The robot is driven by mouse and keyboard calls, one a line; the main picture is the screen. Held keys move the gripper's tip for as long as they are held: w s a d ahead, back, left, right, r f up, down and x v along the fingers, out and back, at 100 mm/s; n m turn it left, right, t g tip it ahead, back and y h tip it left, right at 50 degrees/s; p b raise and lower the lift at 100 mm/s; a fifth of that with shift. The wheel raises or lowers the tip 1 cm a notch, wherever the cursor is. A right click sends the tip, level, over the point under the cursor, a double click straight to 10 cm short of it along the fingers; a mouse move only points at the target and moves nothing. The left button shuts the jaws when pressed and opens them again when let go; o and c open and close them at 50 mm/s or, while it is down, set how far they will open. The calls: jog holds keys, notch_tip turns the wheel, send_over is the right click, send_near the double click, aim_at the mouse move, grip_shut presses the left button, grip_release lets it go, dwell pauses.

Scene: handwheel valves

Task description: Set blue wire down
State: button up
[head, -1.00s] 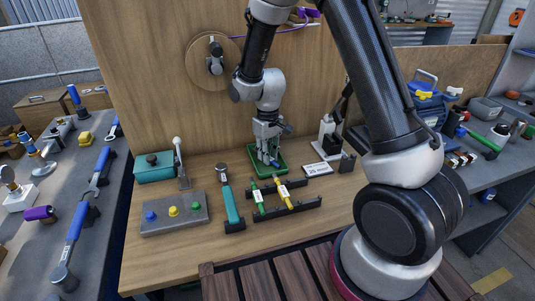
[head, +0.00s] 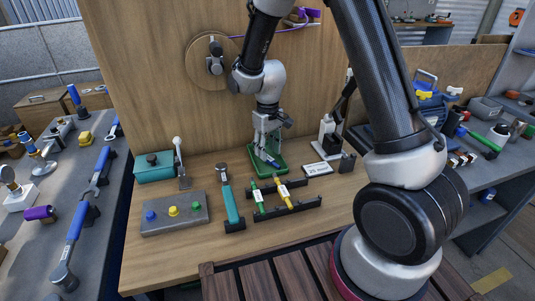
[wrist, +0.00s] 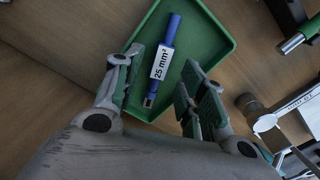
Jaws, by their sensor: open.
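The blue wire (wrist: 172,30) is a short blue piece with a white "25 mm²" label and a bare metal end. In the wrist view it lies in the green tray (wrist: 215,35), apart from both fingers. My gripper (wrist: 163,62) is open, with one finger on each side of the wire and green pads showing. In the head view my gripper (head: 264,147) is just above the green tray (head: 284,168) on the wooden bench. The wire (head: 272,162) shows there only as a small blue patch.
Green and yellow wires (head: 284,193) lie on a black rack in front of the tray. A teal-handled tool (head: 231,205) and a grey button box (head: 174,213) are to the left. A white-based stand (head: 329,140) and a small label plate (head: 318,169) are close on the right.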

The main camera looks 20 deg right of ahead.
aim_at(268, 157)
jog(key=s+d+r+m+t, duration=0.1)
jog(key=s+d+r, duration=0.2)
jog(key=r, duration=0.6)
jog(key=s+d+r, duration=0.2)
jog(key=d+r, duration=0.1)
jog(key=r, duration=0.6)
jog(key=s+d+r+m+t, duration=0.1)
jog(key=s+d+r, duration=0.1)
jog(key=s, duration=0.5)
jog(key=s+d+r+m+t, duration=0.1)
jog(key=s+d+r, duration=0.2)
jog(key=s, duration=0.4)
jog(key=s+d+r+m+t, duration=0.1)
jog(key=s+d+r, duration=0.2)
jog(key=s, duration=0.4)
jog(key=shift+d+m, duration=0.3)
jog(key=shift+d, duration=0.1)
jog(key=shift+w+r, duration=0.1)
